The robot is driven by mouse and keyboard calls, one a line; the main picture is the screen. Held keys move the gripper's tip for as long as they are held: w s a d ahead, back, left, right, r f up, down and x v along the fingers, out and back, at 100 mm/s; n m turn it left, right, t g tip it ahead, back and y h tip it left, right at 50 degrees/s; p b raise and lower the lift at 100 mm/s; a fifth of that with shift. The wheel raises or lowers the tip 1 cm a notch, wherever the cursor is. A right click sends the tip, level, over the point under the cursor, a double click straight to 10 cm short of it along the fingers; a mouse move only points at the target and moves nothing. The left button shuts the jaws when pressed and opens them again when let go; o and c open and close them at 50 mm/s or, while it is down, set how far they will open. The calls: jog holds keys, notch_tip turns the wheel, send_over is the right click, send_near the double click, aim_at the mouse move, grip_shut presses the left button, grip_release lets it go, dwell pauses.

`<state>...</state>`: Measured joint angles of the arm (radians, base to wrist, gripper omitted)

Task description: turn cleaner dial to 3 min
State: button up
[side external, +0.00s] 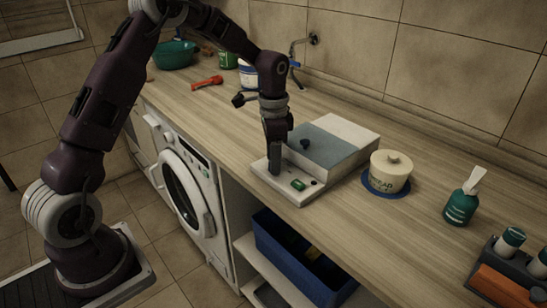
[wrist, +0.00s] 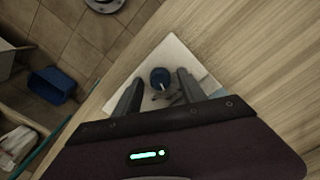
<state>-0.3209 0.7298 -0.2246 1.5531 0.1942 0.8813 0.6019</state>
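The cleaner (side external: 330,143) is a low box on the counter with a grey and white top and a pale front ledge. A dark knob (side external: 305,144) shows on its top, and a small green item (side external: 298,185) on the ledge.
A cream lidded jar (side external: 390,172) on a blue mat stands right of the cleaner, then a green bottle (side external: 462,205). A red tool (side external: 207,82) and teal bowl (side external: 175,54) lie at the back. A blue bin (side external: 290,262) sits below the counter edge.

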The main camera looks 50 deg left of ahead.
jog(key=shift+r, duration=0.1)
notch_tip(320, 180, up, 6)
jog(key=shift+r, duration=0.5)
jog(key=shift+s+d+r, duration=0.1)
jog(key=shift+r, duration=0.1)
jog(key=s+d+r+n+t, duration=0.1)
jog(key=s+d+r+n, duration=0.15)
jog(key=s+r, duration=0.4)
jog(key=s+d+r+n+t, duration=0.1)
jog(key=s+d+r+t, duration=0.15)
jog(key=s+r, duration=0.4)
jog(key=s+d+f+n+t, duration=0.1)
jog(key=s, duration=0.7)
jog(key=s+d+f+n+t, duration=0.1)
jog(key=s+d+f+n, duration=0.1)
jog(key=s, duration=0.6)
